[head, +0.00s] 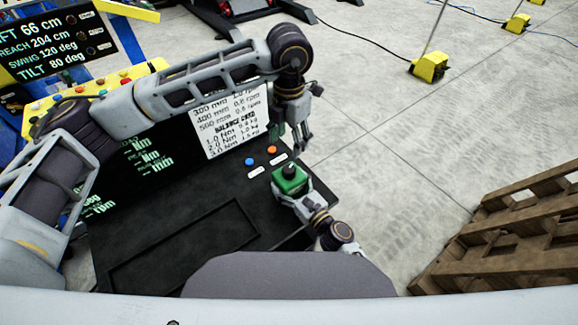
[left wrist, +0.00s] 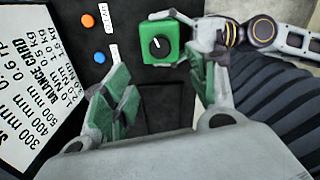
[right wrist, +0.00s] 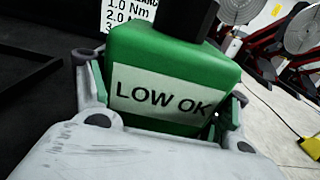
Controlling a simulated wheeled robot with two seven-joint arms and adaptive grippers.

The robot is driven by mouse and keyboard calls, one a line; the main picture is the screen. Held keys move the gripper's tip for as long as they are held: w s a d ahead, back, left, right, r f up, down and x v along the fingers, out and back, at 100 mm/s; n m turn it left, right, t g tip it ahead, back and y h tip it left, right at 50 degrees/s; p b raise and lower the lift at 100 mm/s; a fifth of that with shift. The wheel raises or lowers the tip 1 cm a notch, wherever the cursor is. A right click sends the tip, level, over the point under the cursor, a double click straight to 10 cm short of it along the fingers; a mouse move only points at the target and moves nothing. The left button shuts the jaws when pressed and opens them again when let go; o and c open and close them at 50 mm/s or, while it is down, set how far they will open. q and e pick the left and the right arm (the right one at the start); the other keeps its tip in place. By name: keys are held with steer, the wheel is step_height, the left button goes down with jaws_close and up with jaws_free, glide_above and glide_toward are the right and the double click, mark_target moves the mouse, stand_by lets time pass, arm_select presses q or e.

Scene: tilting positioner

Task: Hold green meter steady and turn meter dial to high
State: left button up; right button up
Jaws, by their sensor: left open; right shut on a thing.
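The green meter (head: 286,184) stands on the black bench top, its black dial (head: 290,169) on top. In the left wrist view the dial (left wrist: 159,45) has a white pointer line toward the upper left. In the right wrist view the meter's white label (right wrist: 160,97) reads "LOW OK"; the label's right end is partly covered. My right gripper (head: 297,197) is shut on the meter's body, one finger on each side. My left gripper (head: 301,141) is open and empty, above and beyond the meter. Its spread fingers also show in the left wrist view (left wrist: 158,95), apart from the dial.
Blue (head: 249,161) and orange (head: 272,149) buttons with small labels sit beside the meter. A white balance card (head: 229,120) and a dark readout screen stand behind. A recessed tray outline (head: 180,245) lies on the bench. A wooden pallet (head: 510,230) is at the right.

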mark_target(289, 168)
arm_select(q)
steer(key=shift+f, duration=0.15)
stand_by(0.5)
steer(key=shift+f, duration=5.85)
steer(key=shift+c, duration=0.2)
steer(key=c, duration=1)
